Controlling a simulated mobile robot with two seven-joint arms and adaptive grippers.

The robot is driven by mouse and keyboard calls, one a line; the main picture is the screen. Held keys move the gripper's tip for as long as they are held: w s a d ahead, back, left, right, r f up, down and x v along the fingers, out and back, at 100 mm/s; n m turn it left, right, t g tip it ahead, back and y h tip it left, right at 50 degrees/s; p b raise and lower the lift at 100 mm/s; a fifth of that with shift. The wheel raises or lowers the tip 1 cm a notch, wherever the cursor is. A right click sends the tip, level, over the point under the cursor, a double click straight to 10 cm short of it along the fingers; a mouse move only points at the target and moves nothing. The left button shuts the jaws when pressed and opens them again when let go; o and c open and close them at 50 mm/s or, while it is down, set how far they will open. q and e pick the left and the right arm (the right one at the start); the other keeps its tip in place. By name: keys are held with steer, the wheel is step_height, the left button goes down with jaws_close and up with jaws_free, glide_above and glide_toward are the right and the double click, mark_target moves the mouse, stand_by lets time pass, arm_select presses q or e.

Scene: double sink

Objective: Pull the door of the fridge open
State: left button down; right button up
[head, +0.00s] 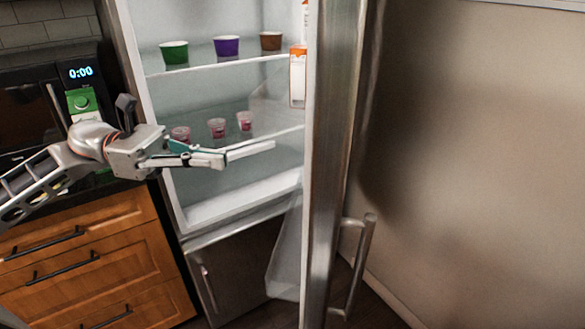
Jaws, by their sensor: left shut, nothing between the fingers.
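The fridge door (335,150) stands wide open and is seen nearly edge-on, with its bar handle (361,262) on the right, outer side. The fridge interior (230,185) shows, with glass shelves. My left gripper (274,146) is shut and empty. It reaches across the front of the open fridge from the left, below the lower row of small cups, apart from the handle. The fingertips are to the left of the door's inner side; whether they touch it I cannot tell. My right gripper is not in view.
Green (174,54), purple (227,46) and brown (271,41) cups stand on the upper shelf. A carton (297,76) is by the door. Wooden drawers (90,265) and a green box (84,104) are at left. The wall (480,150) bounds the right.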

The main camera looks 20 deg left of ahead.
arm_select(q)
steer(key=w+d+p, duration=0.1)
steer(key=d+p, duration=0.2)
steer(key=d, duration=1)
steer(key=shift+w+d+p, duration=0.3)
steer(key=shift+d+p, duration=0.05)
steer(key=shift+d, duration=0.05)
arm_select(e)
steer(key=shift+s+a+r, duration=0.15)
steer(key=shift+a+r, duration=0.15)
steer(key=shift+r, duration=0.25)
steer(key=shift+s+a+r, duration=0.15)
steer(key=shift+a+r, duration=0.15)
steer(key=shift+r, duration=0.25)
arm_select(q)
steer(key=shift+d, duration=0.1)
